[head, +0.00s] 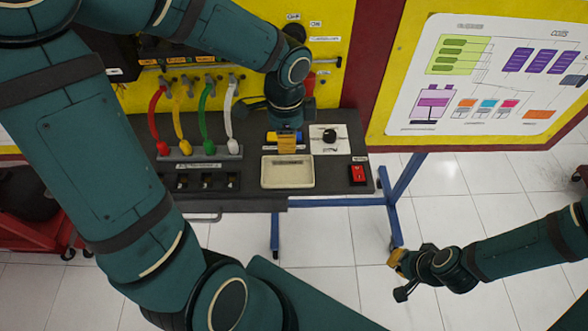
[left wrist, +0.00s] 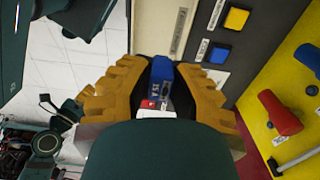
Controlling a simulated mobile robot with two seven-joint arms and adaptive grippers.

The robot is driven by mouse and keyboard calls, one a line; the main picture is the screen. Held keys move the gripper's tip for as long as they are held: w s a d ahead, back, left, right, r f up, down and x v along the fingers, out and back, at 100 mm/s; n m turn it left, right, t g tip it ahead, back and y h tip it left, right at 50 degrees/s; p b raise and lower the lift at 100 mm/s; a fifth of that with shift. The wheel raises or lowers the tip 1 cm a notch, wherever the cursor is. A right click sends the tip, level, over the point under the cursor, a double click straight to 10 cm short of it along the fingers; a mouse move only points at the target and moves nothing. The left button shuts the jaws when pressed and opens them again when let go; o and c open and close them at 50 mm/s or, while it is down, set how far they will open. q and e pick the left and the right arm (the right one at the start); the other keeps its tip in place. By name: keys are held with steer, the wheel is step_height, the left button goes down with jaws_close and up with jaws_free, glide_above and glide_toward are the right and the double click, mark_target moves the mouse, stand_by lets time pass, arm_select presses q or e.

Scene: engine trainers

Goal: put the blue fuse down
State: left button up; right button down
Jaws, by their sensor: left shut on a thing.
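My left gripper (head: 287,144) is above the dark bench, at the back edge of the cream tray (head: 287,185) in the head view. In the left wrist view its orange fingers (left wrist: 158,95) are shut on the blue fuse (left wrist: 161,72), which has a red and white label near its lower end. The head view does not clearly show the held fuse. The tray (left wrist: 152,28) is partly visible beyond the fingers in the left wrist view. My right gripper (head: 398,262) hangs over the floor at the right; its finger opening is unclear.
A blue block (left wrist: 216,53) and a yellow block (left wrist: 236,18) sit on the bench beside labels. A black knob on a white plate (head: 341,145) and a red switch (head: 358,173) are right of the tray. Coloured cables (head: 206,118) stand to the left.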

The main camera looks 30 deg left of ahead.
mark_target(288, 172)
arm_select(q)
step_height(288, 172, down, 10)
steer(key=b, duration=0.2)
steer(key=shift+r+b, duration=0.1)
steer(key=shift+b, duration=0.3)
steer(key=shift+f, duration=0.2)
steer(key=o, duration=0.7)
steer(key=shift+r, duration=0.15)
steer(key=shift+r, duration=0.2)
step_height(288, 172, up, 12)
steer(key=p, duration=0.3)
steer(key=shift+f, duration=0.1)
